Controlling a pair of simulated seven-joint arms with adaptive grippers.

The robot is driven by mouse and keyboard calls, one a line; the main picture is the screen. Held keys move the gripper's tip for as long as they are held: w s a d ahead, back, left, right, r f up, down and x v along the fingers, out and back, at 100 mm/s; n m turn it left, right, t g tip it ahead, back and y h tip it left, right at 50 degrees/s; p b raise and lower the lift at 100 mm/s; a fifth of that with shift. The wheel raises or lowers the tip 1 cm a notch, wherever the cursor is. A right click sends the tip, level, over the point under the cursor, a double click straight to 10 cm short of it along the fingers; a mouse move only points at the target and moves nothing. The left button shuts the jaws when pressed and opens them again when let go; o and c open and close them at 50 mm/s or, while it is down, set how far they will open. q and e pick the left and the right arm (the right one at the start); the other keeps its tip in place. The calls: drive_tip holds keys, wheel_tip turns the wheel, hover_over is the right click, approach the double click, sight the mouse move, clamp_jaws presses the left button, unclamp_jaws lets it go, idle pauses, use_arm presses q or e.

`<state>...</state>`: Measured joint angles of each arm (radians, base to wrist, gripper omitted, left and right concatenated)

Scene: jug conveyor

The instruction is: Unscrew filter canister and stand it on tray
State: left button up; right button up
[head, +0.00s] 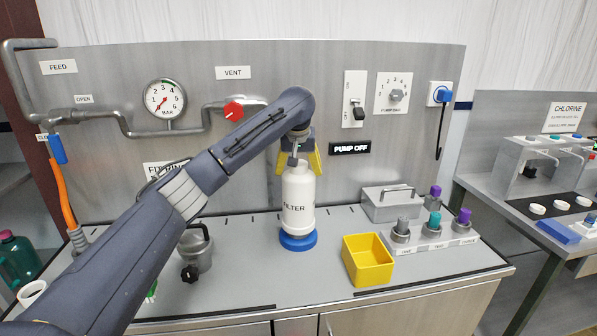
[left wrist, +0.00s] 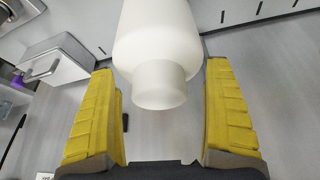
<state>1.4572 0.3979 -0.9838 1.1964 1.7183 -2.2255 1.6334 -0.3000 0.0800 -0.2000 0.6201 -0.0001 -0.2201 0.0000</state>
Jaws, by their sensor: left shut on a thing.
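The white filter canister (head: 298,205), labelled "FILTER", is upright with its lower end at a round blue base (head: 298,240) on the grey bench. My left gripper (head: 300,165) comes down over its top, with yellow fingers on either side of the neck. It is shut on the canister. In the left wrist view the canister (left wrist: 158,50) lies between the two yellow fingers, its narrower end nearest me. The canister's threads and any gap at the blue base cannot be made out. A yellow open-topped tray (head: 368,275) sits to the right. My right gripper is not in view.
A grey box with a handle (head: 390,203) and a rack of capped fittings (head: 432,236) stand at the right. A grey lidded pot (head: 195,250) is left of the canister. The panel (head: 230,130) with gauge, red valve and switches rises behind. Bench in front of the canister is clear.

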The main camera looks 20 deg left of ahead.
use_arm(q)
drive_tip(key=shift+r, duration=0.1)
wheel_tip(320, 180, up, 18)
idle(2.3)
idle(0.4)
